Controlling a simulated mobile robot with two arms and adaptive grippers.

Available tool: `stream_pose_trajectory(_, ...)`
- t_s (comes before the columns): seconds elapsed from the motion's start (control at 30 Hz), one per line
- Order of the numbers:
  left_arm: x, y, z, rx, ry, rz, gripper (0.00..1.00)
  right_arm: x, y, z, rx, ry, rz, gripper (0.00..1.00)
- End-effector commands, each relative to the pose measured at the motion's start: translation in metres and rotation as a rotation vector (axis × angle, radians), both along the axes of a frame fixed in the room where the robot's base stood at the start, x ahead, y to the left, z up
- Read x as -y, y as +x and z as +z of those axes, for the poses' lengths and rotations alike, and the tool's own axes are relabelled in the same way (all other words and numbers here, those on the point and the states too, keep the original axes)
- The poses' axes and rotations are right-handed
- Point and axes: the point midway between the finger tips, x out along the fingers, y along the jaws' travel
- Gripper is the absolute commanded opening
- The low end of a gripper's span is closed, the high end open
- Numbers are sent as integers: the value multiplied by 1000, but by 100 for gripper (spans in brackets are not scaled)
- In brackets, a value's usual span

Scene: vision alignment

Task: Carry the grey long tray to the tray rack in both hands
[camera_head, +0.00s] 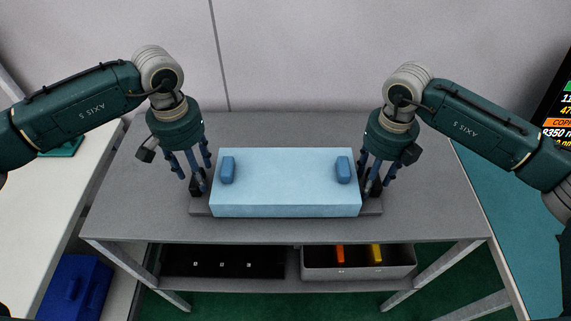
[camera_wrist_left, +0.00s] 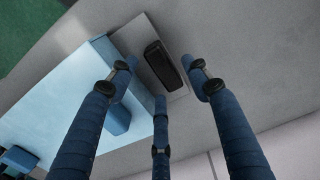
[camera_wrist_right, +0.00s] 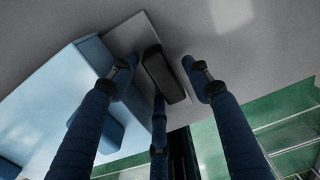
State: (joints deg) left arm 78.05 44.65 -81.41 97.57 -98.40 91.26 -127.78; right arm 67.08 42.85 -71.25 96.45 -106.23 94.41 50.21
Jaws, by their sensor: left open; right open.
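The grey long tray (camera_head: 371,209) lies on the grey table, mostly hidden under a light blue block (camera_head: 285,190) with two darker blue pegs on top. The tray's ends stick out left and right, each with a black handle; these show in the left wrist view (camera_wrist_left: 160,63) and the right wrist view (camera_wrist_right: 163,73). My left gripper (camera_head: 198,184) is open around the left handle, and my right gripper (camera_head: 372,182) is open around the right one. Contact with the handles cannot be told. I cannot identify a tray rack in view.
The grey table (camera_head: 285,130) is bare around the tray. Its lower shelf holds a black tray (camera_head: 200,262) and a grey bin (camera_head: 315,272) with orange and yellow items. A white table (camera_head: 60,190) stands left, a teal surface (camera_head: 500,210) right, and a screen (camera_head: 557,110) far right.

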Motion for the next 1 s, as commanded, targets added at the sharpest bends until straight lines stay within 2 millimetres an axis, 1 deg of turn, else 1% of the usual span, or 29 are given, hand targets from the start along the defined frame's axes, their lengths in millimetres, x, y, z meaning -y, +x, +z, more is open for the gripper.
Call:
stream_pose_trajectory(0.03, 1, 1, 13, 5, -3, 0, 49, 0, 0, 0, 0, 0, 0, 49)
stream_pose_trajectory(0.2, 0, 1, 50, 5, -1, -1, 49, 0, 0, 0, 0, 0, 0, 49)
stream_pose_trajectory(0.3, 1, 0, 68, 4, -2, -1, 49, 0, 0, 0, 0, 0, 0, 49)
stream_pose_trajectory(0.4, 1, 0, 80, 3, -2, -1, 49, 0, 0, 0, 0, 0, 0, 49)
stream_pose_trajectory(0.57, 0, -1, 90, 2, -1, -1, 49, 0, 0, 2, 1, 0, 0, 49)
stream_pose_trajectory(0.67, 0, -1, 91, 1, -1, -1, 49, 0, 1, 12, 2, 2, -1, 49)
stream_pose_trajectory(0.77, 0, -1, 91, 1, -1, -1, 49, 0, 2, 30, 5, 1, -1, 49)
stream_pose_trajectory(1.0, 1, -1, 91, 1, -1, -1, 49, 0, 2, 82, 4, 1, 0, 49)
